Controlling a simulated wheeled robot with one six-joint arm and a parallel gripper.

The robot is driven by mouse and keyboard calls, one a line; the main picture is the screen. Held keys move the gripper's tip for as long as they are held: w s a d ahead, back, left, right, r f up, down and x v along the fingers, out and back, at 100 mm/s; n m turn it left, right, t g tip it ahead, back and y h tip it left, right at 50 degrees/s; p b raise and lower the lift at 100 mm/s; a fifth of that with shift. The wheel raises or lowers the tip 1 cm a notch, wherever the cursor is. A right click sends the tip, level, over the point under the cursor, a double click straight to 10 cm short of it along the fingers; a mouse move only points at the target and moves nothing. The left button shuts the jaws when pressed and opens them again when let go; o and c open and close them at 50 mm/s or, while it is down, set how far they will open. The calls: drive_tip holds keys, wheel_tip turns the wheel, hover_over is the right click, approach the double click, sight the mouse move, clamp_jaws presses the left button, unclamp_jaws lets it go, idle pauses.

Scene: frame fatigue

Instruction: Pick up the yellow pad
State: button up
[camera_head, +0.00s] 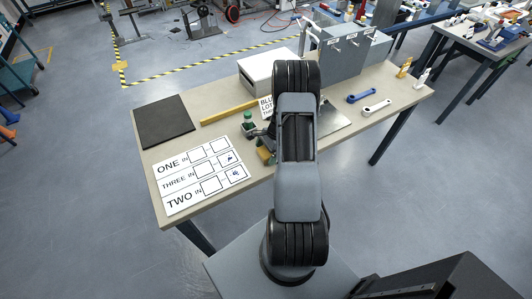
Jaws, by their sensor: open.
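A small yellow and dark green block (264,156) lies on the workbench just left of my arm; it may be the yellow pad, and my arm may hide part of it. A long flat yellow bar (229,112) lies farther back on the bench. My arm stands upright in the middle of the view and bends at the top.
On the bench (345,145) are a dark mat (165,121), a printed ONE/THREE/TWO sheet (200,176), a green-topped item (248,121), a white box (268,72), a grey fixture (345,52), a blue wrench-like part (361,96) and a white one (377,107).

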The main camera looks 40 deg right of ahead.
drive_tip(key=shift+a+f, duration=0.1)
drive_tip(key=shift+f, duration=0.15)
drive_tip(key=shift+c, duration=0.2)
drive_tip(key=c, duration=0.8)
drive_tip(key=shift+o, duration=0.2)
drive_tip(key=shift+r, duration=0.15)
drive_tip(key=shift+r+b, duration=0.45)
drive_tip(key=shift+r, duration=0.1)
drive_tip(key=w+a+r+b, duration=0.3)
drive_tip(key=w+a+r, duration=0.3)
drive_tip(key=w+r, duration=0.5)
drive_tip(key=shift+w+a+r+b, duration=0.15)
drive_tip(key=shift+w+r+b, duration=0.25)
drive_tip(key=shift+w, duration=0.4)
